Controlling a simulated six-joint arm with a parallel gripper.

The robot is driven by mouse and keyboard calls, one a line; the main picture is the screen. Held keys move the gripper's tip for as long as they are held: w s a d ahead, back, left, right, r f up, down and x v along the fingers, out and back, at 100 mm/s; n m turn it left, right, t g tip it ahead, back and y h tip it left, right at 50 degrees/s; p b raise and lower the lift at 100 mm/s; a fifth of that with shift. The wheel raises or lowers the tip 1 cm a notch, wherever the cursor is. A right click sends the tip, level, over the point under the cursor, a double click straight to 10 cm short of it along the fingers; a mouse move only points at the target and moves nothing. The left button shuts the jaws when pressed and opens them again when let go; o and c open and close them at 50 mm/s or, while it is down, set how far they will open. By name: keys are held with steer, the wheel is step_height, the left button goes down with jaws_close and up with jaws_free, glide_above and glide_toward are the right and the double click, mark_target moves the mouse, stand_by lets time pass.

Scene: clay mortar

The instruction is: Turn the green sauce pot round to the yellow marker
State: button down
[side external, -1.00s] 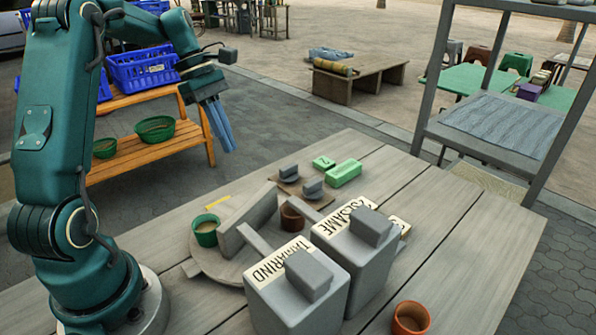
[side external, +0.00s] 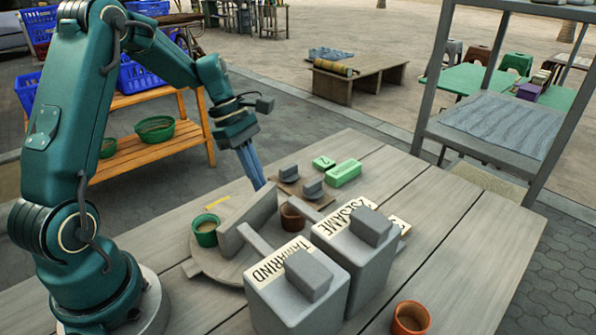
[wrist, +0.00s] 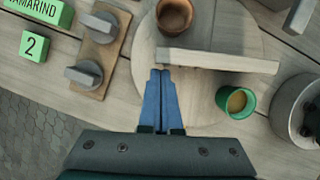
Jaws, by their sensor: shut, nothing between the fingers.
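The green sauce pot (side external: 205,230), with tan sauce inside, stands upright on the round wooden turntable (side external: 213,264). It also shows in the wrist view (wrist: 236,101), right of my fingers. A yellow marker strip (side external: 217,201) lies on the table just behind the pot; I cannot see it in the wrist view. A pale upright board (side external: 245,222) crosses the turntable, with a brown pot (side external: 292,216) on its other side. My gripper (side external: 259,186) is shut and empty, its blue fingers (wrist: 160,76) pointing down above the turntable's edge, apart from the green pot.
Two big grey boxes, labelled TAMARIND (side external: 292,298) and SESAME (side external: 352,255), crowd the near side of the turntable. A small board with two grey knobs (side external: 290,180) and green blocks (side external: 344,173) lie behind. A terracotta pot (side external: 410,318) stands at the front right.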

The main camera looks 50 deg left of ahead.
mark_target(278, 209)
steer(key=shift+w+d+m+g, duration=0.15)
steer(key=shift+m+g, duration=0.05)
steer(key=shift+m, duration=0.4)
steer(key=shift+w+d+m+g, duration=0.1)
steer(key=shift+d+m+g, duration=0.1)
steer(key=shift+m, duration=0.4)
steer(key=shift+w+d+m+g, duration=0.2)
steer(key=shift+d+m+g, duration=0.1)
steer(key=shift+m, duration=0.4)
steer(key=shift+w+d+m, duration=0.15)
steer(key=shift+d+m, duration=0.1)
steer(key=shift+m, duration=0.15)
steer(key=shift+w+d, duration=0.2)
steer(key=shift+d, duration=0.25)
steer(key=shift+w+d+m+g, duration=0.15)
steer(key=shift+d+m+g, duration=0.25)
steer(key=shift+m, duration=0.4)
steer(key=shift+d+m+g+y, duration=0.15)
steer(key=shift+d+m+g, duration=0.2)
steer(key=shift+d+m, duration=0.45)
steer(key=shift+d+m+g+y, duration=0.15)
steer(key=shift+d+m+g, duration=0.3)
steer(key=shift+m, duration=0.65)
steer(key=shift+d+m, duration=0.65)
steer(key=shift+m, duration=0.35)
steer(key=shift+d+g, duration=0.1)
steer(key=shift+g, duration=0.2)
